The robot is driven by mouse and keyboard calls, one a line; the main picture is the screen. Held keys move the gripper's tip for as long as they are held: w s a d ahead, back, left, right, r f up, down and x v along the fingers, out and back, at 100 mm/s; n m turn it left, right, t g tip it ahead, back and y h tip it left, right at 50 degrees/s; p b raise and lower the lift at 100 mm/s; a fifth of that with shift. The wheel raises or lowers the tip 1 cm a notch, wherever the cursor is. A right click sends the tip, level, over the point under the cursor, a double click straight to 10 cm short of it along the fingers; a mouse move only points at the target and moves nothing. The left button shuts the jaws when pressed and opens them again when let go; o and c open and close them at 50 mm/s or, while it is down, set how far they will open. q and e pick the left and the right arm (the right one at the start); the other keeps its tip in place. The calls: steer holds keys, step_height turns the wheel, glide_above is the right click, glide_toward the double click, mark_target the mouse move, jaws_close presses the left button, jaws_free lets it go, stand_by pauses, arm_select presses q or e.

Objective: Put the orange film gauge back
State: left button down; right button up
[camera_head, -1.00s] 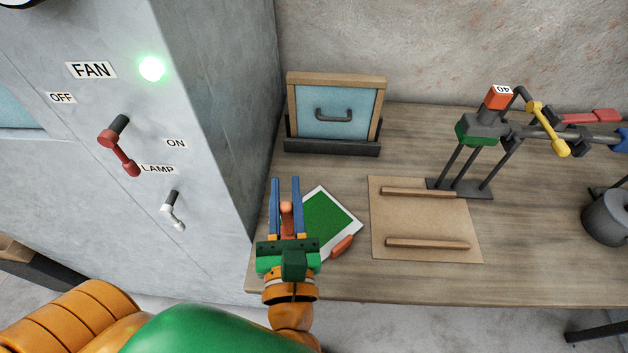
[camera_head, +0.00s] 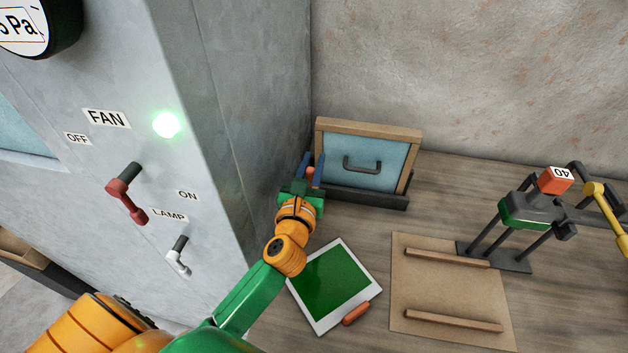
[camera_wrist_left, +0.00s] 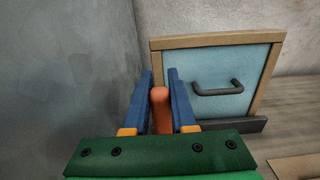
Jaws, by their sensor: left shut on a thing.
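My left gripper (camera_head: 313,172) is shut on an orange piece with a rounded end (camera_head: 310,175), which fits the orange film gauge. Only part of it shows, between the blue fingers. In the left wrist view the orange piece (camera_wrist_left: 160,108) stands up between the fingers (camera_wrist_left: 162,100). The gripper is beside the left edge of a light blue wood-framed panel with a dark handle (camera_head: 390,160). The grey cabinet side is close on its left. I cannot tell whether the gripper touches either. My right gripper is not in view.
A white-bordered green sheet (camera_head: 332,287) and a small orange-brown rounded piece (camera_head: 356,313) lie on the bench. A brown board with two strips (camera_head: 450,290) lies to the right. A dark stand with an orange-red block marked 40 (camera_head: 555,180) is beyond it.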

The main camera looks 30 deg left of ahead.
arm_select(q)
steer(key=w+a+f+b, duration=0.1)
steer(key=w+f+b, duration=0.1)
steer(key=f, duration=0.5)
steer(key=shift+w+b, duration=0.3)
steer(key=shift+w, duration=0.2)
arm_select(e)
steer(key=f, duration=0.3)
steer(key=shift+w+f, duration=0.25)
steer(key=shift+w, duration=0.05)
arm_select(q)
steer(key=c, duration=1.1)
jaws_free()
steer(key=shift+c, duration=0.2)
steer(key=o, duration=0.4)
steer(key=b+v, duration=0.2)
steer(key=v, duration=1)
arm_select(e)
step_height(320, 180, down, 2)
